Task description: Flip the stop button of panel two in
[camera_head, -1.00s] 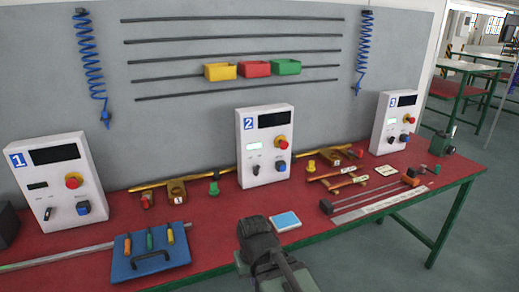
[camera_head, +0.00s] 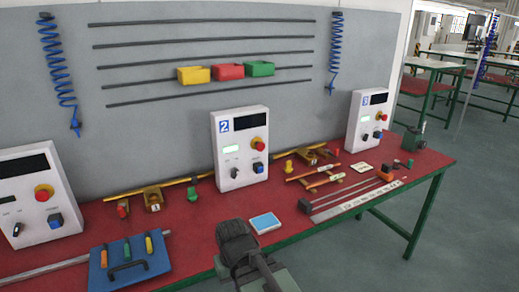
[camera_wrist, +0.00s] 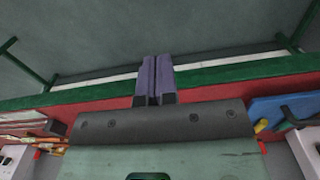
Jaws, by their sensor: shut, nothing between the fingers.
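Panel two (camera_head: 241,148) is a white box with a blue "2" label, upright on the red table at the middle. Its red stop button (camera_head: 258,143) sits on a yellow ring at the upper right of its face, below a dark display. Whether the button is pushed in cannot be told at this size. My gripper shows in the wrist view with its purple fingers (camera_wrist: 155,78) shut together and empty. It is near the table's front edge, apart from panel two. In the head view my arm is in front of the table, and the fingertips are hidden.
Panel one (camera_head: 38,195) stands at left and panel three (camera_head: 369,120) at right. Yellow valve pipes (camera_head: 150,190) run behind. The table between my arm and panel two looks mostly clear.

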